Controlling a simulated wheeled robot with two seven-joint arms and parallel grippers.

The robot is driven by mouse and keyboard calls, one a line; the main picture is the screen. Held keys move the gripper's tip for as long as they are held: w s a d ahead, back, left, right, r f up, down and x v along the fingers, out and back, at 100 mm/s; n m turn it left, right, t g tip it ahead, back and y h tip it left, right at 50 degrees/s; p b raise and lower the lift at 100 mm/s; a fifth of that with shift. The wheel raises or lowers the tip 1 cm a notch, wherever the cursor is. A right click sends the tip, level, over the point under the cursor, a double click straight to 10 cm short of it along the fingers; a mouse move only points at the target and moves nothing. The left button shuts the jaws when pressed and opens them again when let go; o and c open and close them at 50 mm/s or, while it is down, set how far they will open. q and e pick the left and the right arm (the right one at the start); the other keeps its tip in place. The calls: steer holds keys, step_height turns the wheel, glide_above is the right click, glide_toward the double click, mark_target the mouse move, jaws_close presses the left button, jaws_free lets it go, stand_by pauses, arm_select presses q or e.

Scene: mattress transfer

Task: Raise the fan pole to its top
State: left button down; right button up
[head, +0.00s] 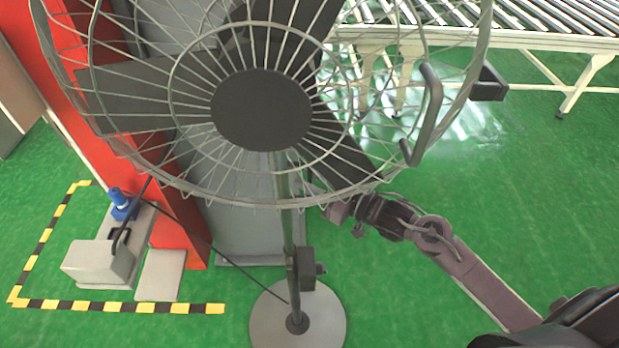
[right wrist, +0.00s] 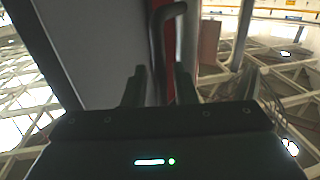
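The caged fan (head: 262,110) fills the top of the head view. Its thin upright pole (head: 288,235) runs down to a round grey base (head: 270,318) on the floor. A dark clamp or knob (head: 310,268) sits on the pole's lower part. My right arm comes in from the lower right and ends beside the pole, below the cage. In the right wrist view my right gripper (right wrist: 160,92) has its fingers apart. A dark curved bar (right wrist: 162,45) shows beyond and between them; I cannot tell its distance. My left gripper is not in view.
A red column (head: 150,130) and a grey panel (head: 240,235) stand behind the fan. A grey pump-like unit (head: 100,262) sits inside yellow-black floor tape (head: 120,306) at left. A roller conveyor (head: 550,40) is at upper right. Green floor at right is clear.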

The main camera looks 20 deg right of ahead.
steer(key=b+v, duration=0.2)
steer(key=v, duration=0.5)
steer(key=shift+s, duration=0.15)
steer(key=shift+d, duration=0.1)
steer(key=w+d+f+m+h, duration=0.1)
steer(key=d+f+m+h, duration=0.2)
steer(key=f, duration=0.5)
steer(key=d+f+m+h, duration=0.1)
steer(key=d+f+h, duration=0.3)
steer(key=f, duration=0.5)
steer(key=s+d+f+m+g+h+b, duration=0.1)
steer(key=s+d+f, duration=0.15)
steer(key=f, duration=0.65)
steer(key=s+d+f+m+g+h, duration=0.1)
steer(key=s+f+g, duration=0.15)
steer(key=f, duration=0.65)
steer(key=s+a+f+g+h+b, duration=0.15)
steer(key=s+f+g, duration=0.25)
steer(key=s+f, duration=1)
steer(key=s+a+f+g, duration=0.2)
steer(key=s+f, duration=0.3)
steer(key=s, duration=0.4)
steer(key=s+a+f+g+h, duration=0.1)
steer(key=s+a+f+g, duration=0.2)
steer(key=s+f, duration=0.3)
steer(key=s+a, duration=0.1)
steer(key=s, duration=0.2)
steer(key=shift+s+a, duration=0.15)
steer(key=shift+a, duration=0.1)
